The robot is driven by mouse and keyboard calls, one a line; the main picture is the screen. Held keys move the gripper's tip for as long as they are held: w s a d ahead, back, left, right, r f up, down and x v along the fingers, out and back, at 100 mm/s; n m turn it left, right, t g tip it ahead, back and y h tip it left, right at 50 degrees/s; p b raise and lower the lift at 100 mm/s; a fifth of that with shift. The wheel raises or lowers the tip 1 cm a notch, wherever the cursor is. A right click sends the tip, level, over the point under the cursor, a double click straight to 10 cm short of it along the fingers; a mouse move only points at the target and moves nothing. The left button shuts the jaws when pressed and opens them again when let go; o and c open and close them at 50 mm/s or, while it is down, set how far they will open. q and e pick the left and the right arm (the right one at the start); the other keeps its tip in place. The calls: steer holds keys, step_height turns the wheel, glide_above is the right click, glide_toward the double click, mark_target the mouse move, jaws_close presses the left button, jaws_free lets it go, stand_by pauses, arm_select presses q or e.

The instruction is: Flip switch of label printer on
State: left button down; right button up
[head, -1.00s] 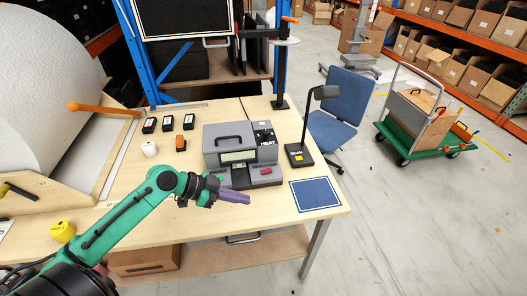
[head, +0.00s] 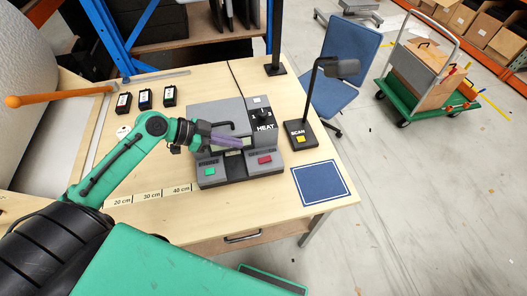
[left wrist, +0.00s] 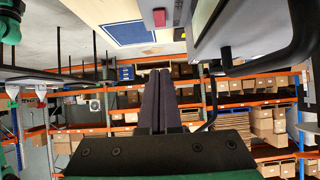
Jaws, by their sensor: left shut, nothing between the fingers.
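The label printer (head: 190,112) is a grey box on the table with a handle, a dark HEAT knob panel (head: 263,113) and a low front ledge. A green button (head: 210,172) sits at the left of the ledge and a red one (head: 265,159) at the right. The red one also shows in the left wrist view (left wrist: 152,22). My left gripper (head: 240,142) has purple fingers, shut and empty, in front of the printer's upper front, partly hiding its display. The fingers (left wrist: 161,74) are together in the left wrist view. My right gripper is not in view.
A black SCAN stand (head: 300,135) and a blue mat (head: 322,184) lie right of the printer. Several black cartridges (head: 144,98) stand behind my left arm. The table front before the printer is clear.

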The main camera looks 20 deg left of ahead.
mark_target(263, 158)
arm_select(q)
steer(key=b+x, duration=0.2)
steer(key=x, duration=0.1)
steer(key=a+b+x, duration=0.1)
steer(key=x, duration=0.2)
steer(key=w+f+b+x, duration=0.1)
steer(key=b+x, duration=0.1)
steer(key=x, duration=0.1)
steer(key=shift+a+r+b, duration=0.1)
steer(key=shift+a+b, duration=0.15)
steer(key=shift+b, duration=0.1)
steer(key=shift+b+x, duration=0.6)
steer(key=shift+x, duration=0.4)
steer(key=f+b, duration=0.2)
steer(key=shift+s+d+f, duration=0.1)
steer(key=shift+d+f, duration=0.15)
steer(key=shift+d, duration=0.1)
steer(key=shift+a+f+b, duration=0.1)
steer(key=shift+f+b, duration=0.25)
steer(key=shift+b, duration=0.15)
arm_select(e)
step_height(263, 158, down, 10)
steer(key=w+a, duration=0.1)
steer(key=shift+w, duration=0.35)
arm_select(q)
steer(key=shift+r, duration=0.1)
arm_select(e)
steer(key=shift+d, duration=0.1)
